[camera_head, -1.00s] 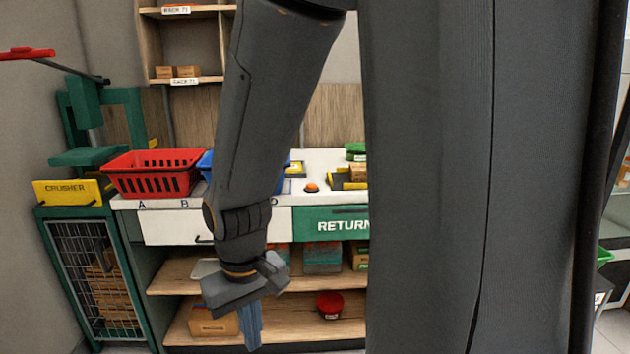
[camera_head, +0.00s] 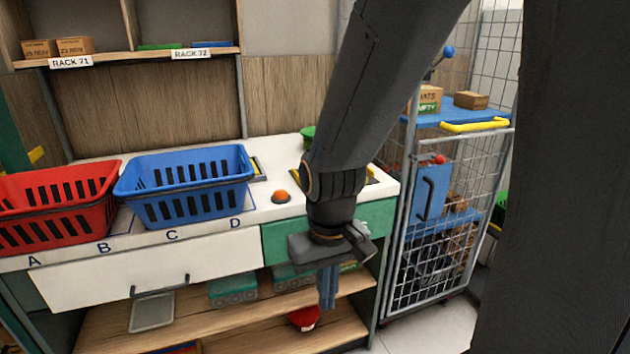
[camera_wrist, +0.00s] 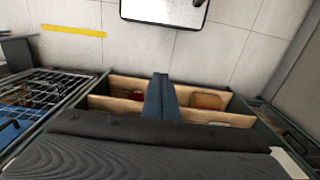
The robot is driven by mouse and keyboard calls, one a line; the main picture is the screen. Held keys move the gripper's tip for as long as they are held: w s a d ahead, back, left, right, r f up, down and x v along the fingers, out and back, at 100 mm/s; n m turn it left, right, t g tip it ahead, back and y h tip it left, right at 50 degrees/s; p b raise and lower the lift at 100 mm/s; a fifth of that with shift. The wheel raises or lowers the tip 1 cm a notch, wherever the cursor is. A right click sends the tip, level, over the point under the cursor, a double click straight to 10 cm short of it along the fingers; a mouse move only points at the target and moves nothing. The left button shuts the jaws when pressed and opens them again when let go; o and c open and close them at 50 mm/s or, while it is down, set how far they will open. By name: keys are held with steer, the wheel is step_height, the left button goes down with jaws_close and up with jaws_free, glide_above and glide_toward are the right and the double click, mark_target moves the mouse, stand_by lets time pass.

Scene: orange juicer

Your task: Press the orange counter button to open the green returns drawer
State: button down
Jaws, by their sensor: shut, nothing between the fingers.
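The orange counter button (camera_head: 281,196) sits on the white countertop, right of the blue basket, in the head view. The green returns drawer (camera_head: 287,240) is shut below it, its right part hidden behind my arm. My gripper (camera_head: 327,300) hangs pointing down in front of the drawer and lower shelves, to the right of the button and below counter height. Its fingers are shut and empty. In the wrist view my fingers (camera_wrist: 160,98) show against the lower shelves; the button is not seen there.
A blue basket (camera_head: 190,201) and a red basket (camera_head: 60,222) stand on the counter (camera_head: 263,215) to the left. A white drawer (camera_head: 75,285) with a dark handle is below them. A wire cage cart (camera_head: 425,285) stands to the right.

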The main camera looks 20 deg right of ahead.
steer(key=shift+w+d, duration=0.35)
steer(key=shift+w, duration=0.05)
step_height(320, 180, up, 16)
steer(key=m+t+p, duration=0.8)
steer(key=t+p, duration=0.1)
steer(key=p, duration=0.5)
glide_above(282, 194)
steer(key=shift+s+r+y, duration=0.1)
steer(key=shift+y, duration=0.3)
steer(key=shift+b, duration=0.45)
step_height(282, 194, down, 6)
steer(key=b, duration=0.7)
steer(key=shift+f+b, duration=1.35)
steer(key=shift+f, duration=0.05)
